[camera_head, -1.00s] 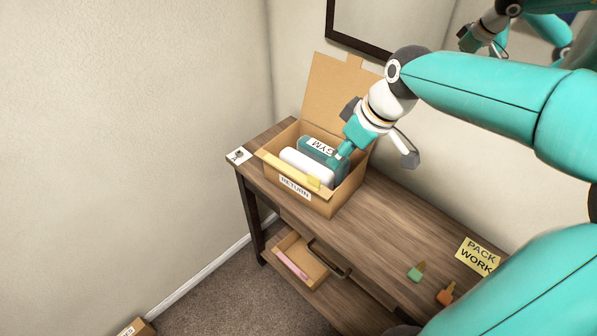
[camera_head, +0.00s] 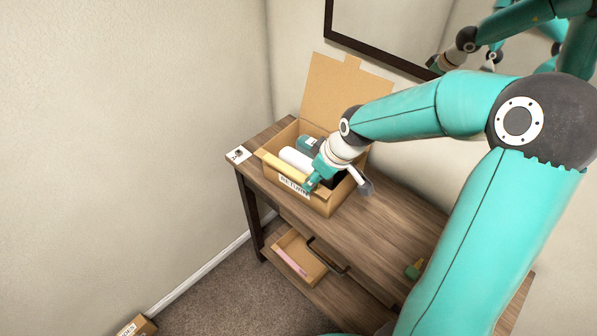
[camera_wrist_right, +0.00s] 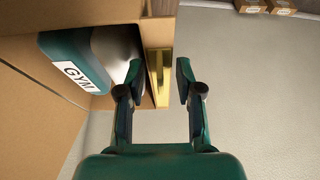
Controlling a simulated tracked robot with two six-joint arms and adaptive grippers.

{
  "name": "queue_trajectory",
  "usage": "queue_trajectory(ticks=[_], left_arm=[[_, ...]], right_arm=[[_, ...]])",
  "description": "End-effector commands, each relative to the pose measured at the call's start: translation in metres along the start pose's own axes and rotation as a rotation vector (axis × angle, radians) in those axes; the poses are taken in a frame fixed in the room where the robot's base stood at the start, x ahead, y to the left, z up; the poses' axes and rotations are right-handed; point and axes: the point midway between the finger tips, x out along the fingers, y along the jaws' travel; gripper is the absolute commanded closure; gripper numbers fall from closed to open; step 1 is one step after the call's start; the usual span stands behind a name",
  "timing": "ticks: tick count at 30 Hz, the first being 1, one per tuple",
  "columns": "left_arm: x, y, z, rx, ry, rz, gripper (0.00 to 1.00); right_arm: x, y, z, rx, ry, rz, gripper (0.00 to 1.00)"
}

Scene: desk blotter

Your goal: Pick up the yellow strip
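The yellow strip (camera_wrist_right: 154,68) shows in the right wrist view as a glossy gold band along the wall of the cardboard box. The box (camera_head: 322,203), labelled RETURN, stands open on the wooden table; its lid is raised at the back. My right gripper (camera_head: 310,184) is at the front wall of the box and hides that part of it in the head view. In the right wrist view the gripper (camera_wrist_right: 160,84) is open, with one finger on each side of the strip. I cannot tell whether either finger touches it. My left gripper is not in view.
A white roll (camera_head: 295,159) and a teal GYM item (camera_wrist_right: 72,62) lie inside the box. A small green object (camera_head: 413,271) is on the tabletop at right. A mirror hangs behind.

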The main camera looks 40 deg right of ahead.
Motion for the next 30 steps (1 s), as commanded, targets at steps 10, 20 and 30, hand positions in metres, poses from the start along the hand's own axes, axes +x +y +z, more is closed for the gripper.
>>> queue_trajectory(ticks=[10,20,30], left_arm=[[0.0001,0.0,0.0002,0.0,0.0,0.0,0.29],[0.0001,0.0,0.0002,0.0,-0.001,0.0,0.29],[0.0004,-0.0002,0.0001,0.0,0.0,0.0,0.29]], right_arm=[[0.001,0.0003,0.0003,0.001,0.0,0.001,0.85],[0.0008,0.0003,0.0001,0.001,0.001,0.001,1.0],[-0.0052,0.0006,-0.0033,-0.001,0.003,0.002,1.0]])
